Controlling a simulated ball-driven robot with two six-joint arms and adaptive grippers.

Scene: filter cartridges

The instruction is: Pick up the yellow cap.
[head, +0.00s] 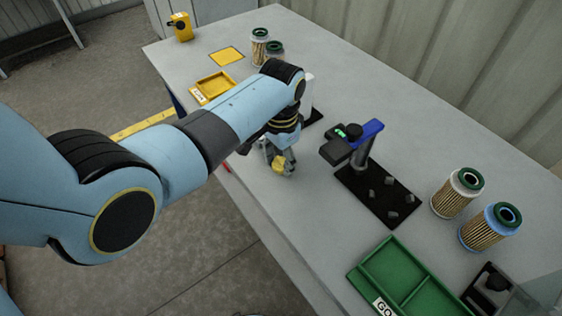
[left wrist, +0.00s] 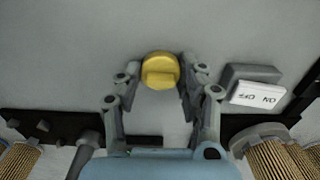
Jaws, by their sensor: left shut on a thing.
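The yellow cap (left wrist: 160,72) is round with a raised bar across its top. It sits between the two fingertips of my left gripper (left wrist: 160,82) in the left wrist view, with a finger against each side. My left gripper (head: 283,167) is shut on it. In the head view the yellow cap (head: 278,163) shows at the fingertips, partly covered by them, over the table near its front edge. I cannot tell from these frames whether it touches the table. My right gripper is in neither view.
A black stand with a blue arm (head: 367,130) is to the right of the gripper. A green tray (head: 432,300) and two filter cartridges (head: 457,193) (head: 490,227) are farther right. A yellow tray (head: 213,86) is at left. A grey block with a white label (left wrist: 255,92) is beside the gripper.

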